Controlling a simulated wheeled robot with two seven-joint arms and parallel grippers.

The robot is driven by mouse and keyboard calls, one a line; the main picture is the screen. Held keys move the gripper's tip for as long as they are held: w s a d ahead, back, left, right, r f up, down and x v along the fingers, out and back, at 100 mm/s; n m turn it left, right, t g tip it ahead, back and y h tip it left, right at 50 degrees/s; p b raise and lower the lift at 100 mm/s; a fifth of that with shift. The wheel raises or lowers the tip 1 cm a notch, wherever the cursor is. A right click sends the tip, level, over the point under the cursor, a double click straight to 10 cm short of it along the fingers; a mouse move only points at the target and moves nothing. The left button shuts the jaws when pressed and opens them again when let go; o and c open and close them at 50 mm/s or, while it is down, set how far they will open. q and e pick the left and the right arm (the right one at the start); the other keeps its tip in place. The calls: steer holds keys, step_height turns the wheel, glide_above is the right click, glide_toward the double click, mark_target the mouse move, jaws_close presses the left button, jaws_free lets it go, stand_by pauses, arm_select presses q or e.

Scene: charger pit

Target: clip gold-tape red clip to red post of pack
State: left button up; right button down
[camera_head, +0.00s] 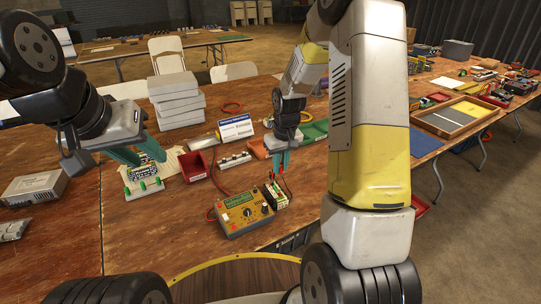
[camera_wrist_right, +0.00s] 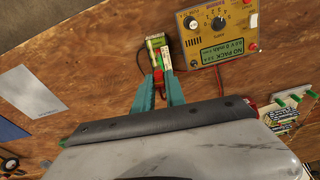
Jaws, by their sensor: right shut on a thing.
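The pack (camera_head: 275,196) is a small block with a green and pale label, standing beside the yellow charger (camera_head: 240,214); it also shows beyond the fingertips in the right wrist view (camera_wrist_right: 154,44). My right gripper (camera_head: 279,174) points down just above the pack, its teal fingers shut on a small red clip (camera_wrist_right: 158,74). The fingers mostly hide the clip; its gold tape and whether it touches the red post cannot be made out.
Red leads curve from the charger across the table. A stack of white boxes (camera_head: 176,98) stands further back.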

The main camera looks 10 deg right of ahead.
mark_target(280, 175)
steer(key=shift+f, duration=3.5)
steer(key=shift+f, duration=0.2)
steer(key=c, duration=1.3)
jaws_free()
steer(key=shift+o, duration=1)
